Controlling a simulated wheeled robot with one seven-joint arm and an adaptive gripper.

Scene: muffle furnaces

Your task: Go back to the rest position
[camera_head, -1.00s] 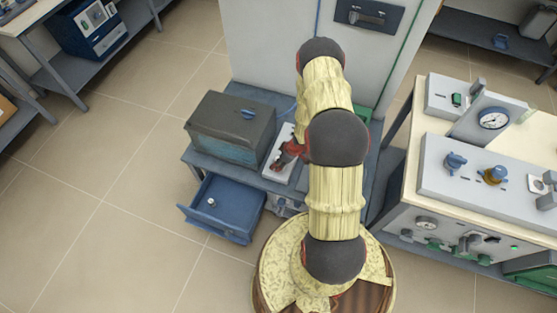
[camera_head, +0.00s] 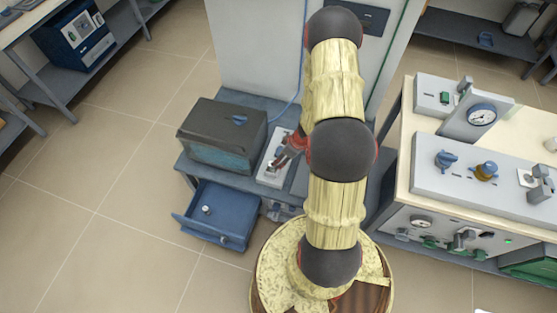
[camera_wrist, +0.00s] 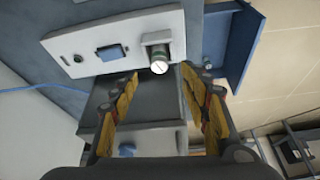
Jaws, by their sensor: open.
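My arm rises in the middle of the head view. My gripper (camera_head: 273,163) is partly hidden beside the arm, over a small white control panel (camera_head: 270,176). In the wrist view my gripper (camera_wrist: 160,72) is open, with its two yellow-padded fingers apart. Between and beyond the fingertips is a light cylindrical knob (camera_wrist: 159,60) on the white panel (camera_wrist: 85,42). I see nothing held between the fingers. I cannot tell the exact gap between fingertips and knob.
A dark box furnace (camera_head: 215,150) stands left of the panel on a blue-grey bench. A blue drawer (camera_head: 222,212) below is pulled open. A control bench with a gauge (camera_head: 482,114) is at right. A tall grey cabinet (camera_head: 255,50) stands behind. The floor at left is clear.

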